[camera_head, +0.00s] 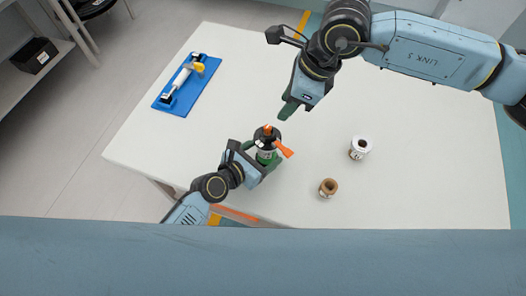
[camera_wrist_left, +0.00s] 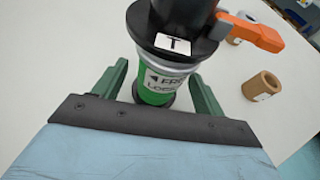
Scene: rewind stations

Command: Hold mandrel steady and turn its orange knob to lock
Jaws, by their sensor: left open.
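The mandrel (camera_head: 265,151) stands on the white table, with a black top, a green labelled body and an orange knob (camera_head: 283,147) sticking out to the right. In the left wrist view the mandrel (camera_wrist_left: 157,83) stands between the two green fingers of my left gripper (camera_wrist_left: 155,88), with the orange knob (camera_wrist_left: 250,32) at its upper right. My left gripper (camera_head: 268,163) is open around the mandrel's body, with gaps visible beside it. My right gripper (camera_head: 289,110) is above and right of the mandrel, apart from it; its green fingers overlap, so its opening is unclear.
A white roll (camera_head: 360,147) and a brown roll (camera_head: 328,187) stand right of the mandrel. A blue tray (camera_head: 171,101) with a white-handled tool lies at the table's upper left. The white table (camera_head: 420,190) is clear at the right.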

